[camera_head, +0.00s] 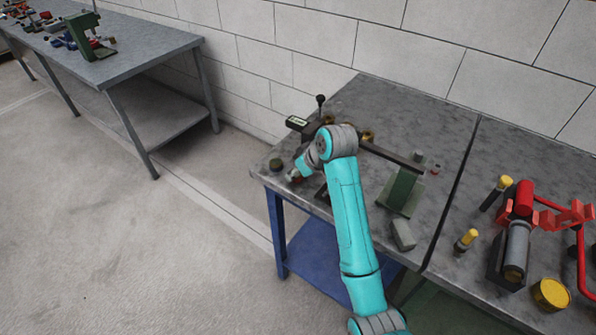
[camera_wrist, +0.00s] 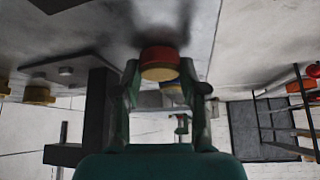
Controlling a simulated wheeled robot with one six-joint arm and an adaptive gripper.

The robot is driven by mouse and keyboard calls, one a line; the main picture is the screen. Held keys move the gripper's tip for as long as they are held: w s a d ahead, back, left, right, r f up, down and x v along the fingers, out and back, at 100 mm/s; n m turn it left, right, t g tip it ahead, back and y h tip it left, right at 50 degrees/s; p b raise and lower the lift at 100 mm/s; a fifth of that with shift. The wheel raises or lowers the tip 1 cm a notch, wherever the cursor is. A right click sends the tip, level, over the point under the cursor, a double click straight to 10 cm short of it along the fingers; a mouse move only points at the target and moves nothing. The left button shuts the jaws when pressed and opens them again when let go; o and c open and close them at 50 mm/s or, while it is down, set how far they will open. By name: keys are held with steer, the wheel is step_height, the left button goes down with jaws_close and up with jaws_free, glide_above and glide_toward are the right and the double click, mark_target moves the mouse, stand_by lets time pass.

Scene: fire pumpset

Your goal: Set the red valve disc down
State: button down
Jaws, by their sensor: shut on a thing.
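The red valve disc (camera_wrist: 159,55) shows in the wrist view between the two fingertips of my gripper (camera_wrist: 160,78). It has a red rim and a tan face turned toward the camera. My gripper is shut on it. The grey tabletop lies right behind the disc, with a dark shadow around it; I cannot tell whether the disc touches the top. In the head view my gripper (camera_head: 294,175) is low over the left front corner of the workbench (camera_head: 440,155). The disc is too small and hidden there to make out clearly.
A small dark round part (camera_head: 276,165) stands left of my gripper at the bench edge. A dark device with a black knob (camera_head: 320,100) is behind my arm. A red pump assembly (camera_head: 520,225) stands farther right.

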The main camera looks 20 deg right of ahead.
steer(key=shift+f, duration=0.1)
steer(key=c, duration=0.6)
jaws_free()
steer(key=shift+c, duration=0.2)
steer(key=v, duration=1.2)
